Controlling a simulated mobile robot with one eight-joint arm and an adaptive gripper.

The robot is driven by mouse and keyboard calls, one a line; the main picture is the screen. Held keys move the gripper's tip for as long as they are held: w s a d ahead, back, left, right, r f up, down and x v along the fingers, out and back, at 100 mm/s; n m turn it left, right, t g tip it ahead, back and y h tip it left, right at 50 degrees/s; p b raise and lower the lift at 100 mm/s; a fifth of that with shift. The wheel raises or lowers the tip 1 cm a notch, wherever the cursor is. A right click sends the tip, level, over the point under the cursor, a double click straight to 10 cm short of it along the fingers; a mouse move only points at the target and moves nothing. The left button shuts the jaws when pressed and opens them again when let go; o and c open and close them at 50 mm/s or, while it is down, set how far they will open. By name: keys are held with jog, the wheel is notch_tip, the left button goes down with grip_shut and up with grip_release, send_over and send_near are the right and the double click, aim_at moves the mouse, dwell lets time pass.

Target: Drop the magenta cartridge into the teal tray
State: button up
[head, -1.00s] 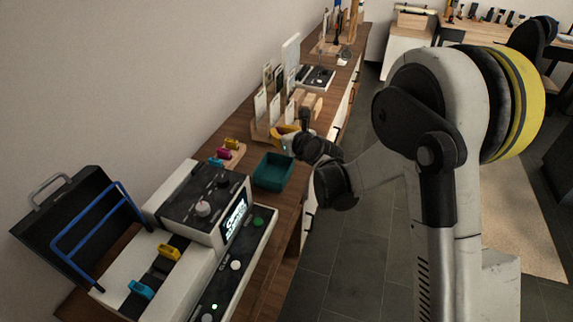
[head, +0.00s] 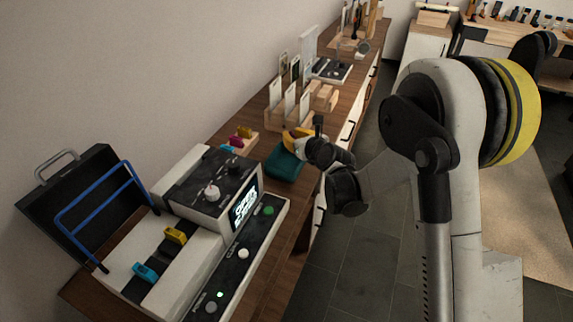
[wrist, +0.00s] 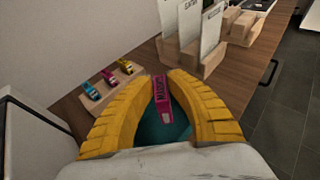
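My gripper (wrist: 162,76) has yellow ribbed fingers closed on a magenta cartridge (wrist: 162,98), with its labelled face toward the wrist camera. The teal tray (wrist: 180,130) shows below and behind the cartridge, between the fingers. In the head view, my gripper (head: 291,142) is above the teal tray (head: 284,168), near its far side, and hides part of it. The held cartridge cannot be made out in the head view. Another magenta cartridge (wrist: 109,78) sits on a wooden rack, between a cyan and a yellow one.
The wooden rack (head: 248,148) stands left of the tray. A printer-like machine (head: 212,190) with yellow (head: 176,235) and cyan (head: 145,272) cartridges is in front. Wooden holders with upright cards (head: 290,105) stand beyond. The open black case (head: 75,195) is at left.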

jog(key=shift+o, duration=1.3)
jog(key=v, duration=1.2)
jog(key=s+d+r+n+g+h, duration=0.1)
jog(key=s+d+n+h, duration=0.1)
jog(key=s+d+n, duration=0.3)
jog(key=s+d+r+n+g+h, duration=0.2)
jog(key=s+d+n, duration=0.4)
jog(key=s+n, duration=0.8)
jog(key=s+d+r+n+g+h, duration=0.2)
jog(key=s+d+n, duration=0.3)
jog(key=s+n, duration=0.5)
jog(key=shift+d+n, duration=0.2)
jog(key=shift+n, duration=0.6)
